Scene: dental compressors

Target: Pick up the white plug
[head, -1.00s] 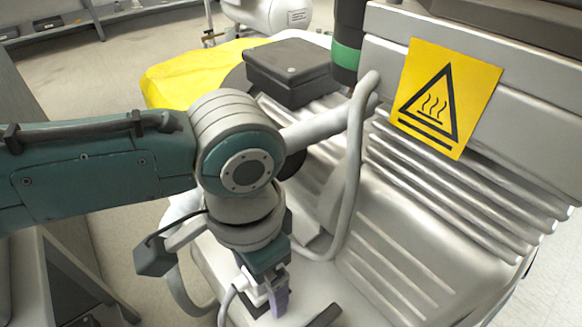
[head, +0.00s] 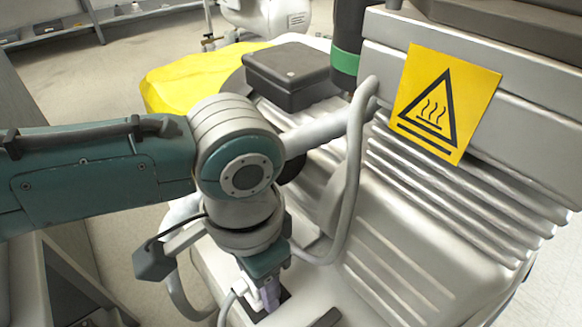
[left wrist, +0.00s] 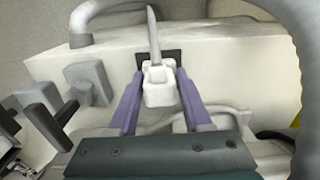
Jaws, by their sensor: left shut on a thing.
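My left gripper (left wrist: 158,100) has its two purple fingers on either side of the white plug (left wrist: 158,86) and is shut on it. A grey cable rises from the plug in the left wrist view. A dark square patch (left wrist: 174,58) lies just behind the plug on the pale machine surface. In the head view the left gripper (head: 266,292) points down at the machine's low front ledge, with the white plug (head: 243,289) at its fingers. I cannot tell whether the plug touches the ledge. My right gripper is out of view.
The ribbed grey compressor (head: 400,270) fills the right side, with a yellow hot-surface sign (head: 447,101). A bent grey pipe (head: 355,150) stands close beside my left wrist. A black box (head: 291,72) and a yellow cover (head: 185,80) lie behind the arm.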

